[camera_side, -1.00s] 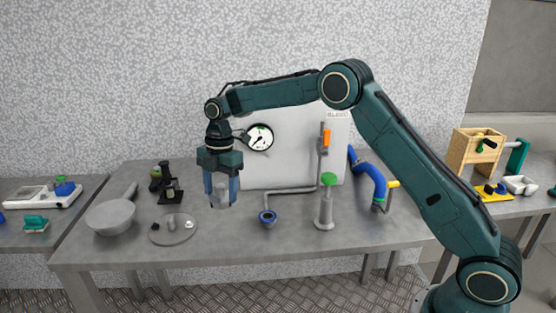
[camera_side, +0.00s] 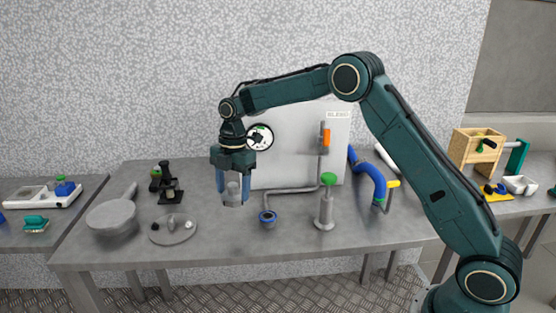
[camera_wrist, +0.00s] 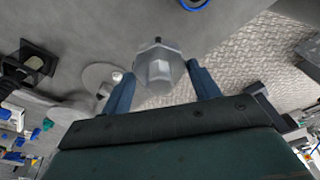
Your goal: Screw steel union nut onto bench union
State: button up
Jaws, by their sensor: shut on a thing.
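The steel union nut (camera_wrist: 159,70) is a grey hexagonal piece between my fingers in the wrist view. My gripper (camera_side: 233,201) points down and is shut on the nut, which shows as a small grey shape (camera_side: 233,188) between the blue fingers in the side view. The bench union (camera_side: 267,217) is a short blue-ringed fitting at the end of a grey pipe, on the bench to the right of my gripper. The nut is held above the bench, apart from the union. In the wrist view, part of a blue ring (camera_wrist: 195,3) shows at the top edge.
A round grey plate (camera_side: 174,229) with small parts lies left of my gripper, beside a grey pan (camera_side: 112,217). Right of the union stand a green-topped grey post (camera_side: 325,208) and a blue bent pipe (camera_side: 376,176). A white panel with a gauge (camera_side: 260,137) stands behind.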

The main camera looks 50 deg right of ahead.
send_over(266, 215)
jog(key=shift+s+d+f, duration=0.1)
jog(key=shift+s+f, duration=0.15)
jog(key=shift+f, duration=0.25)
jog(key=shift+f, duration=0.15)
jog(key=shift+f, duration=2.6)
jog(key=shift+f, duration=0.2)
dwell(1.3)
dwell(0.4)
jog(key=m, duration=0.6)
jog(key=shift+t, duration=0.3)
jog(key=shift+f, duration=0.1)
jog(key=m, duration=0.6)
jog(key=shift+t+h, duration=0.3)
